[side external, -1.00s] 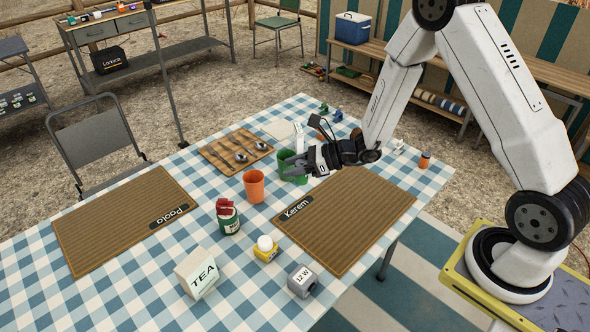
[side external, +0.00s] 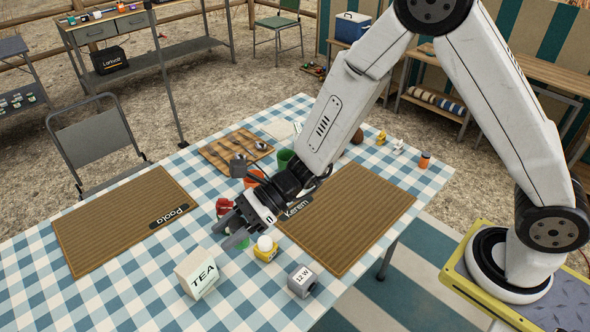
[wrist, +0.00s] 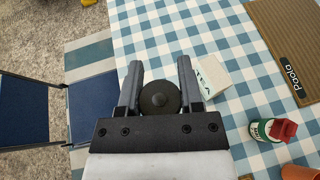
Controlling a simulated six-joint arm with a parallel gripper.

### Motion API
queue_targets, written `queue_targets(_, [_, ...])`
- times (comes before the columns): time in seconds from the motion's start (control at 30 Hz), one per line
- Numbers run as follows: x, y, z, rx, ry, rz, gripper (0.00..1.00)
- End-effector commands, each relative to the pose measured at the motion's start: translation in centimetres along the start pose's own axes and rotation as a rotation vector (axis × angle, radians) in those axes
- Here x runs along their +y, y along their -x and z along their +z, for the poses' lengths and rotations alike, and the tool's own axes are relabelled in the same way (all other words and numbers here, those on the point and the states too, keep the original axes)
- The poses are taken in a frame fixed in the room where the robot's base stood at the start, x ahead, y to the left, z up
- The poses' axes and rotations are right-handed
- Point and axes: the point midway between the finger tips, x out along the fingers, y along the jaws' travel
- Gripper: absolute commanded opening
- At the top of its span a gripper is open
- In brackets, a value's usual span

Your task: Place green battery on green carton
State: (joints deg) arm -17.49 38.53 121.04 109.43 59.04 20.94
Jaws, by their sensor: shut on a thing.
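My gripper (side external: 232,234) is low over the table, left of the yellow jar and behind the TEA carton. I cannot make out a plainly green carton.
A red-topped green tin (wrist: 272,130) stands near my gripper. The yellow jar (side external: 265,250) and grey 12 W box (side external: 302,281) are close by. An orange cup (side external: 253,178) and green cup (side external: 285,156) are partly behind my arm. The cloth left of the TEA carton is clear.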

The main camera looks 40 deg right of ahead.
Motion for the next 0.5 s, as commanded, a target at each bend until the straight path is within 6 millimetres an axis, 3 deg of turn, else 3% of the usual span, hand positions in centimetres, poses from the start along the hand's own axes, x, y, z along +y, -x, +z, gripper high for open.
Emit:
queue_targets(0.27, [-0.2, -0.3, 0.0, 0.0, 0.001, 0.003, 0.0])
queue_targets(0.5, [-1.8, -2.1, -0.4, -0.001, 0.001, 0.003, 0.0])
